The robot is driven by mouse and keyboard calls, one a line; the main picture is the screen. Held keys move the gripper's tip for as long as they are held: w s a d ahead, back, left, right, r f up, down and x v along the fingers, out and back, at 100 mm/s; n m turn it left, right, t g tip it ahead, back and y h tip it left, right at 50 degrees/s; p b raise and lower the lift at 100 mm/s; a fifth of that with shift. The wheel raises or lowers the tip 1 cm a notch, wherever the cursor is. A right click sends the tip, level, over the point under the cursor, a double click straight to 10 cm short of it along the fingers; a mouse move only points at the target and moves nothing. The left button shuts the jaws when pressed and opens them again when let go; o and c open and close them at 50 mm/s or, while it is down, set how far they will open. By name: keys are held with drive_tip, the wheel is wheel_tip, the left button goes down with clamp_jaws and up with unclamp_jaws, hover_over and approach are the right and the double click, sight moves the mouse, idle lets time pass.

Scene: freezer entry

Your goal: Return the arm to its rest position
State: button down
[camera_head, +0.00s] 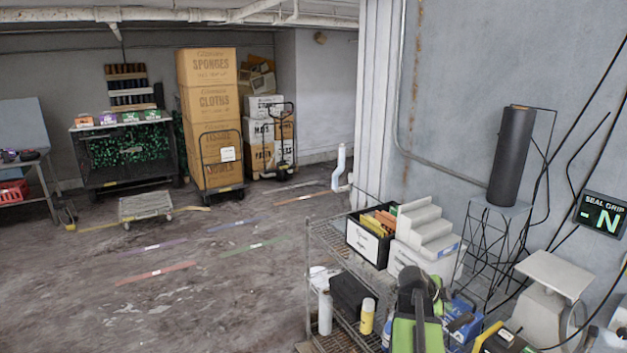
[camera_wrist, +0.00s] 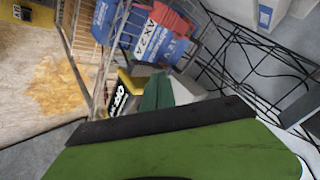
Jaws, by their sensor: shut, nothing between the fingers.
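My gripper (camera_head: 418,305), green and black, shows at the lower middle right in the head view, in front of the wire shelf rack. In the wrist view my gripper (camera_wrist: 165,122) fills the lower part as a green body with a black edge. It is shut, with nothing held. The arm behind it is mostly out of the head view, so its full pose cannot be told.
A wire shelf rack (camera_head: 322,262) holds a black bin (camera_head: 368,240), white stepped blocks (camera_head: 424,226) and a yellow-labelled spray can (camera_head: 367,316). Black cables hang by the right wall near a dark cylinder (camera_head: 511,157). Stacked cartons (camera_head: 208,115) stand far back. The left floor is largely open.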

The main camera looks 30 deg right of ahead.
drive_tip(key=w+a+f+n+t+y+b, duration=0.1)
drive_tip(key=w+a+f+n+b, duration=0.15)
drive_tip(key=w+a, duration=0.6)
drive_tip(key=w+a+f+n+t+y+b, duration=0.1)
drive_tip(key=w+a+f+n+y, duration=0.2)
drive_tip(key=a, duration=1)
drive_tip(key=w+a+f+n+t+b, duration=0.15)
drive_tip(key=w+a+f+n, duration=0.3)
drive_tip(key=a, duration=0.65)
drive_tip(key=s+a+f+n+g+y+b, duration=0.1)
drive_tip(key=s+a+f+n+y, duration=0.1)
drive_tip(key=a+n, duration=0.6)
drive_tip(key=s+a+f+n+g+y, duration=0.2)
drive_tip(key=a+n, duration=0.7)
drive_tip(key=a, duration=0.5)
drive_tip(key=shift+s+f+y+b, duration=0.35)
drive_tip(key=shift+s+y, duration=0.15)
drive_tip(key=shift+s, duration=0.6)
